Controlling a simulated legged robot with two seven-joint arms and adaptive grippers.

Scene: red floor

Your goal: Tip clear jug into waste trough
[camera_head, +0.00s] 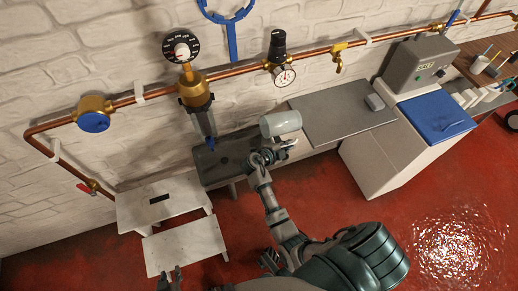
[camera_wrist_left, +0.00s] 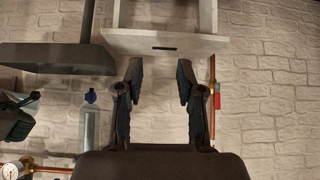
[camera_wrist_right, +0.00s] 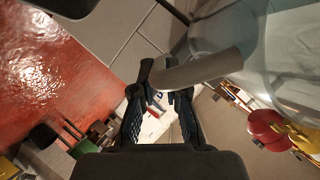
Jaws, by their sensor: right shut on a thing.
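The clear jug (camera_head: 281,123) is held on its side above the right part of the dark grey waste trough (camera_head: 212,172), near the wall. My right gripper (camera_head: 270,154) is just below it. In the right wrist view the grey jug handle (camera_wrist_right: 200,70) passes between my fingers, and the clear body (camera_wrist_right: 290,45) fills the upper right. Any contents of the jug are too unclear to tell. My left gripper (camera_head: 170,279) is low at the bottom edge, open and empty, away from the trough. Its spread fingers also show in the left wrist view (camera_wrist_left: 158,75).
A pale step stool (camera_head: 185,244) stands left of the trough. A grey counter (camera_head: 340,112) and a blue-topped unit (camera_head: 436,116) lie right. A copper pipe (camera_head: 230,76) with a gauge (camera_head: 284,77) runs along the wall. A hanging filter (camera_head: 196,95) reaches down towards the trough.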

